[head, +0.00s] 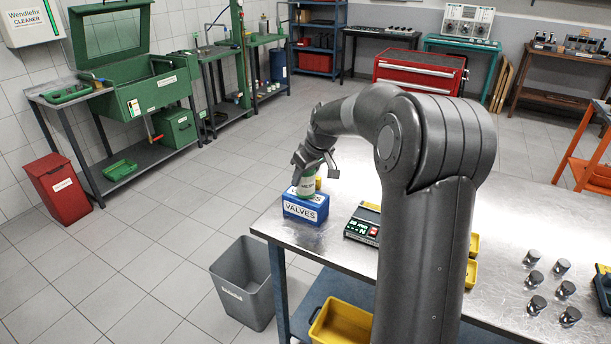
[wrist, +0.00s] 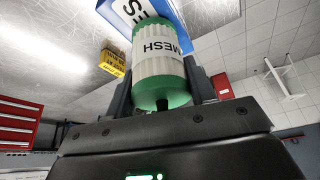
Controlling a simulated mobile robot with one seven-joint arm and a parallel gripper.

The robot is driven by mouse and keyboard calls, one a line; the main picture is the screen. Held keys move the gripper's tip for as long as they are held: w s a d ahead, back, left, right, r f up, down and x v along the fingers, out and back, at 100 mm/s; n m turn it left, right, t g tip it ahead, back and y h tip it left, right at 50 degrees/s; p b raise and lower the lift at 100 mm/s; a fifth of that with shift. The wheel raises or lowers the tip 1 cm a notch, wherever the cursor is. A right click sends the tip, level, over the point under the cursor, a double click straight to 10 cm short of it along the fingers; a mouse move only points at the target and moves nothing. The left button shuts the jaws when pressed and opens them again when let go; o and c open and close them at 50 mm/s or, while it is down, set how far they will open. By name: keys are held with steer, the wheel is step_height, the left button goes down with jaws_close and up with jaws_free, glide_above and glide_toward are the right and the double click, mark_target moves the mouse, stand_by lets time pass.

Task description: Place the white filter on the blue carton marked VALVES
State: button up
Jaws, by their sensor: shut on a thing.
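The white filter (head: 307,187) has green ends and the word MESH on its side, seen large in the wrist view (wrist: 160,62). My gripper (head: 314,166) is shut on it, with one finger on either side. The blue carton marked VALVES (head: 305,209) stands at the left corner of the steel table. The filter is upright over the carton's top, its lower end at or very near it; I cannot tell whether they touch. Part of the carton shows behind the filter in the wrist view (wrist: 117,30).
A black device with lit buttons (head: 363,226) is right of the carton on the table (head: 330,246). Several metal pistons (head: 536,278) stand at the right. A grey bin (head: 243,283) is on the floor by the table.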

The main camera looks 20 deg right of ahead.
steer(key=shift+f, duration=0.25)
steer(key=o, duration=1.1)
steer(key=shift+c, duration=0.2)
steer(key=v, duration=1.2)
steer(key=s+a+r+m+h, duration=0.1)
steer(key=s+a+r, duration=0.3)
steer(key=s, duration=0.5)
steer(key=s+a+f+m, duration=0.1)
steer(key=s+f, duration=0.1)
steer(key=s, duration=0.6)
steer(key=s+a+f+m+t, duration=0.1)
steer(key=s+a+f+m, duration=0.1)
steer(key=s, duration=0.7)
steer(key=s+a+f+m+h, duration=0.1)
steer(key=s+a+f, duration=0.1)
steer(key=s, duration=0.7)
steer(key=shift+f+t, duration=0.3)
steer(key=shift+f, duration=0.35)
